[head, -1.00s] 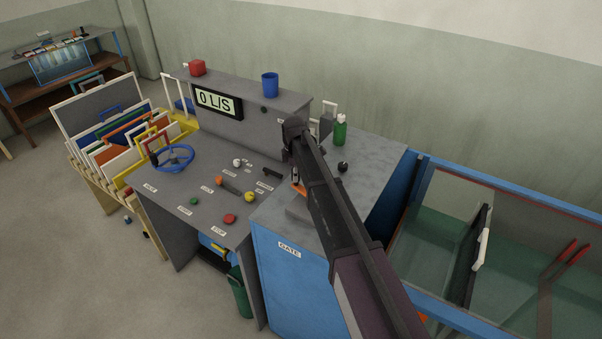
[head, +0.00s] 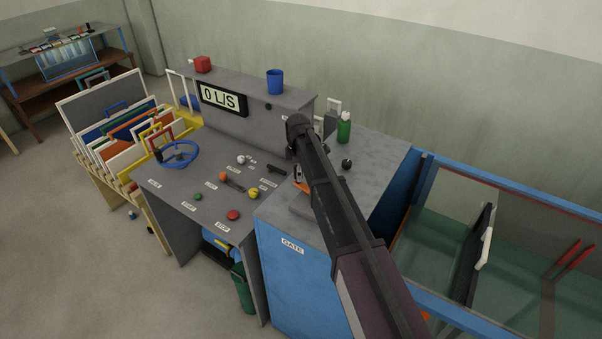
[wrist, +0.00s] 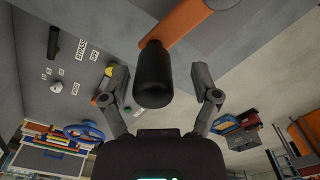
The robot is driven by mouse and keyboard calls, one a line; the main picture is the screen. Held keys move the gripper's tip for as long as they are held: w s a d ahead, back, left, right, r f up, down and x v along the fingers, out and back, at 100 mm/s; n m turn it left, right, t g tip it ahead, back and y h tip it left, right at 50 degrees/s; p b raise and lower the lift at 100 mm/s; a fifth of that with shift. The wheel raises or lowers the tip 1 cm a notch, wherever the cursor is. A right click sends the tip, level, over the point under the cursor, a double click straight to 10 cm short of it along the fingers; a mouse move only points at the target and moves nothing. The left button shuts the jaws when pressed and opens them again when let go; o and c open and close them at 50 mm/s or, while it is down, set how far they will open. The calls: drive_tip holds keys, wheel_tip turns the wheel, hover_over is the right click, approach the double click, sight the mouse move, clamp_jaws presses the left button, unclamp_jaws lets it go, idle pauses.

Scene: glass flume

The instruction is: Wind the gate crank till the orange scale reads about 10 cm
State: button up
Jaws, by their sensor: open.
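The gate crank shows in the wrist view as an orange arm (wrist: 183,20) with a black handle (wrist: 153,78). My gripper (wrist: 160,84) is open, with one finger on each side of the handle and visible gaps to both. In the head view my arm hides most of the crank; a small orange part (head: 301,185) shows beside it, above the blue cabinet (head: 290,285) labelled GATE. The flume's gate plate with a white handle (head: 485,248) stands in the glass flume at right. I cannot make out the orange scale or its reading.
The grey control desk (head: 180,185) at left carries a blue wheel (head: 179,154), knobs and buttons; its display (head: 222,99) reads 0 L/S. A green bottle (head: 344,128) and a black knob (head: 347,163) stand on the cabinet top beyond my arm.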

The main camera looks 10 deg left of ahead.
drive_tip(key=shift+a, duration=0.1)
drive_tip(key=shift+w+r, duration=0.1)
drive_tip(key=shift+w, duration=0.05)
drive_tip(key=shift+r+p, duration=0.2)
drive_tip(key=shift+p, duration=0.15)
wheel_tip(320, 180, up, 8)
drive_tip(key=p, duration=0.8)
drive_tip(key=shift+w+r, duration=0.1)
drive_tip(key=shift+r, duration=0.1)
drive_tip(key=shift+r+p, duration=0.55)
drive_tip(key=shift+p, duration=0.15)
drive_tip(key=shift+f, duration=0.1)
